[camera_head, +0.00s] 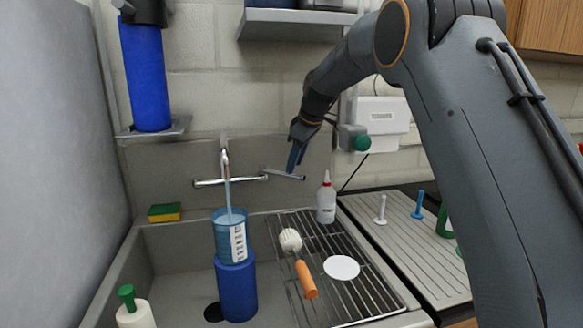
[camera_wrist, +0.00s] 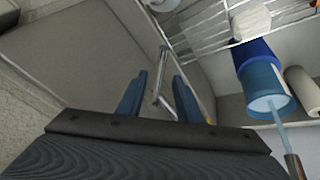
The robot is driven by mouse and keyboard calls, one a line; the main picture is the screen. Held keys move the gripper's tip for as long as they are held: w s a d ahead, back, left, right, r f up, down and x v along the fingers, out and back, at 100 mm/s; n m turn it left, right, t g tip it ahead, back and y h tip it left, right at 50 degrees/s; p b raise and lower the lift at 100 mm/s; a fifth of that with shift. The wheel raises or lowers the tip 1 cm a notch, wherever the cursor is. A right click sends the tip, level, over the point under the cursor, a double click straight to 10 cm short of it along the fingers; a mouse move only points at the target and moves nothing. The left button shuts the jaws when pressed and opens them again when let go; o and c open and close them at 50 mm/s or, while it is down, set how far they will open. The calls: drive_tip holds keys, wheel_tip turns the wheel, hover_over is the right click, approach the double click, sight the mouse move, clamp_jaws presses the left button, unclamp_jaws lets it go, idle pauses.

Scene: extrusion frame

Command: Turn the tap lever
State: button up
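The chrome tap (camera_head: 225,165) is on the wall behind the sink, and a stream of water runs from its spout. Its tap lever (camera_head: 284,174) sticks out to the right. In the wrist view the lever (camera_wrist: 160,75) appears as a thin metal bar between the two blue fingers. My gripper (camera_head: 293,168) points down at the lever in the head view. In the wrist view my gripper (camera_wrist: 160,84) is open, with a gap seen on both sides of the bar. Whether a finger touches it cannot be told.
Water falls into a clear blue beaker (camera_head: 229,238) on a blue cylinder (camera_head: 236,290) in the sink. A white bottle (camera_head: 326,203), a brush (camera_head: 305,278) and a white disc (camera_head: 341,267) are on the wire rack (camera_head: 376,300). A sponge (camera_head: 164,212) lies on the left ledge.

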sight(293, 175)
drive_tip(key=shift+p+x, duration=0.4)
drive_tip(key=shift+x, duration=1.3)
clamp_jaws()
